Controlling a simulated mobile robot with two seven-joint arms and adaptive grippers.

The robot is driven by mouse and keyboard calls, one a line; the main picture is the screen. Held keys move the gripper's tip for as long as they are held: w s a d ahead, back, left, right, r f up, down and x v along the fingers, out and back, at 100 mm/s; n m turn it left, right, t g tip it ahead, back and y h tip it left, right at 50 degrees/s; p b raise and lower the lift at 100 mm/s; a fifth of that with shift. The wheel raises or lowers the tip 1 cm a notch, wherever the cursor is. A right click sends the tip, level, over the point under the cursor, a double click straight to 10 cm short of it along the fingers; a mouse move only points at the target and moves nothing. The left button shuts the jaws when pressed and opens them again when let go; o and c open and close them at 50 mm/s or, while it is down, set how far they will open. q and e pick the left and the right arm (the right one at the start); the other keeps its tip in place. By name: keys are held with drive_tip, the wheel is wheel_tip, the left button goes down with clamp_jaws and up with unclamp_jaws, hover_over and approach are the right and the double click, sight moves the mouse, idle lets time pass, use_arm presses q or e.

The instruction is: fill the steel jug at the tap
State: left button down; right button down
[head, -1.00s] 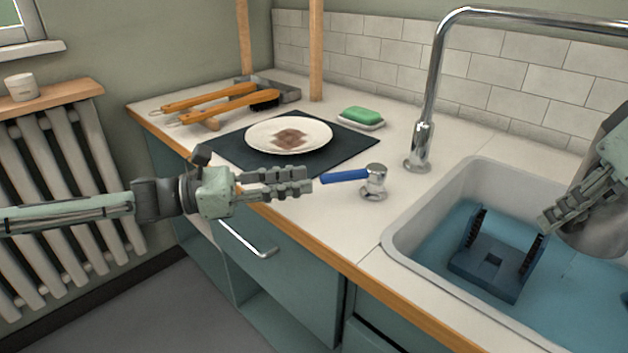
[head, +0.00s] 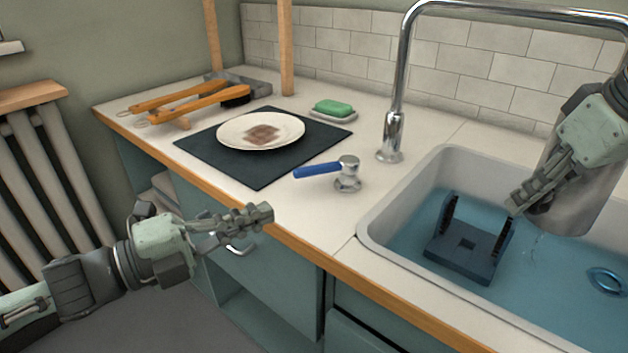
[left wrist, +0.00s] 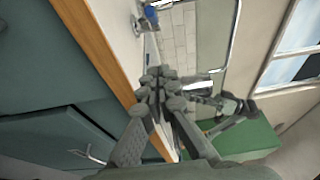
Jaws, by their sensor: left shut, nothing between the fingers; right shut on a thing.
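The steel jug (head: 582,195) is at the right edge of the head view, over the sink, partly hidden by my right gripper (head: 520,203), which is shut on it. I cannot tell which part of the jug the fingers hold. The tall chrome tap (head: 394,125) stands behind the sink, its spout reaching right above the jug. The tap's lever (head: 318,170) has a blue handle pointing left on a chrome base; it also shows in the left wrist view (left wrist: 151,13). My left gripper (head: 267,215) is shut and empty, in front of the counter edge, apart from the lever.
A dark rack with bristles (head: 465,258) stands in the blue-bottomed sink (head: 372,232). A stained plate (head: 240,131) lies on a dark mat (head: 205,155). Green soap (head: 333,107) and wooden-handled brushes (head: 185,100) lie farther back. A drawer handle (head: 240,248) is near my left gripper.

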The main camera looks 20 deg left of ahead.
sight(294, 170)
use_arm(q)
drive_tip(key=x, duration=0.9)
drive_tip(key=shift+w+d+r, duration=0.1)
drive_tip(key=shift+w+d, duration=0.15)
drive_tip(key=shift+w, duration=0.05)
drive_tip(key=shift+w+a, duration=1.3)
drive_tip(key=shift+w, duration=0.2)
drive_tip(key=shift+w+a+m+g+h, duration=0.4)
drive_tip(key=shift+m+g+h, duration=0.2)
drive_tip(key=shift+h, duration=0.1)
drive_tip(key=shift+w+a+m+g+h, duration=0.5)
drive_tip(key=shift+m+g+h, duration=0.2)
drive_tip(key=shift+g, duration=0.1)
drive_tip(key=shift+w+a+m+g+h, duration=0.45)
drive_tip(key=shift+m+g+h, duration=0.15)
drive_tip(key=shift+g+h, duration=0.15)
drive_tip(key=shift+w+a, duration=0.5)
drive_tip(key=shift+w, duration=0.3)
